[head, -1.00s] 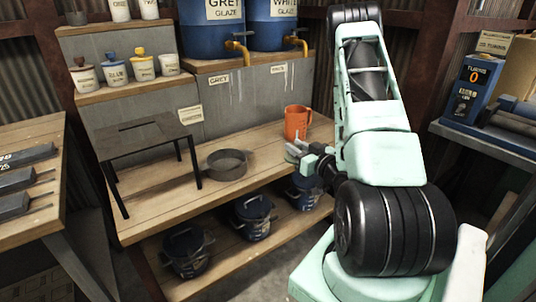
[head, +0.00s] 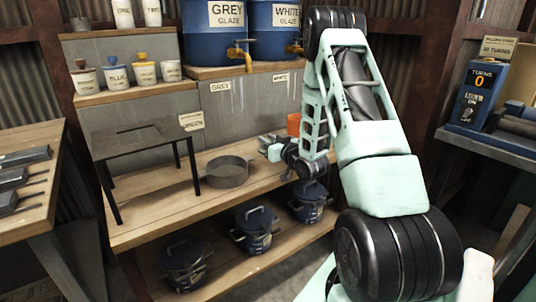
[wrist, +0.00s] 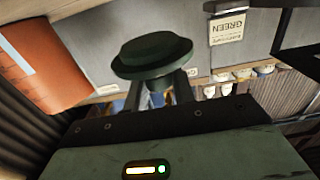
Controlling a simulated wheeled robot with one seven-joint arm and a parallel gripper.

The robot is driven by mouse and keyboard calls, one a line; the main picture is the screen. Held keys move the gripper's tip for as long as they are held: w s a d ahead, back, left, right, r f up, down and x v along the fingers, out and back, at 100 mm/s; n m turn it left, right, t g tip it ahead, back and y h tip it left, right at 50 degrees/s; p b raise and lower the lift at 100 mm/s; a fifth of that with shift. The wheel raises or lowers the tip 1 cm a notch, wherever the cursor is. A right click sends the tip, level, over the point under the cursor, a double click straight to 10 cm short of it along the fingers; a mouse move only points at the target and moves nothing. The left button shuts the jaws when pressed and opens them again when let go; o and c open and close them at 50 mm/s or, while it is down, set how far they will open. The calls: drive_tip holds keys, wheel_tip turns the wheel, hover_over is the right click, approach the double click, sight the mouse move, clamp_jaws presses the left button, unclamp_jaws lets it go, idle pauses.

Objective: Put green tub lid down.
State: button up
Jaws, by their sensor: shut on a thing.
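My gripper (wrist: 158,95) is shut on the dark green tub lid (wrist: 152,55), which has a wide round flange and shows between the fingertips in the wrist view. In the head view my gripper (head: 272,148) hangs above the wooden bench, in front of the orange jug; the lid is too small to make out there. A small white tub without a lid (head: 171,71) stands at the right end of the upper shelf, beside tubs with red, blue and orange lids. A card reading GREEN (head: 191,121) is on the grey panel below; it also shows in the wrist view (wrist: 228,27).
The orange jug (head: 293,124) is close to my gripper and fills the left of the wrist view (wrist: 45,65). A round grey pan (head: 228,172) and a dark stand (head: 145,140) occupy the bench (head: 160,215). Blue glaze barrels (head: 212,35) with taps stand behind.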

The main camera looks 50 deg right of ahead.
wheel_tip(320, 180, down, 4)
drive_tip(key=shift+f+b, duration=0.2)
drive_tip(key=shift+b, duration=0.1)
drive_tip(key=shift+w+f, duration=0.25)
drive_tip(key=shift+f, duration=0.2)
drive_tip(key=o, duration=1)
drive_tip(key=shift+r, duration=0.1)
drive_tip(key=shift+c, duration=0.2)
drive_tip(key=shift+r, duration=0.1)
drive_tip(key=v, duration=1.2)
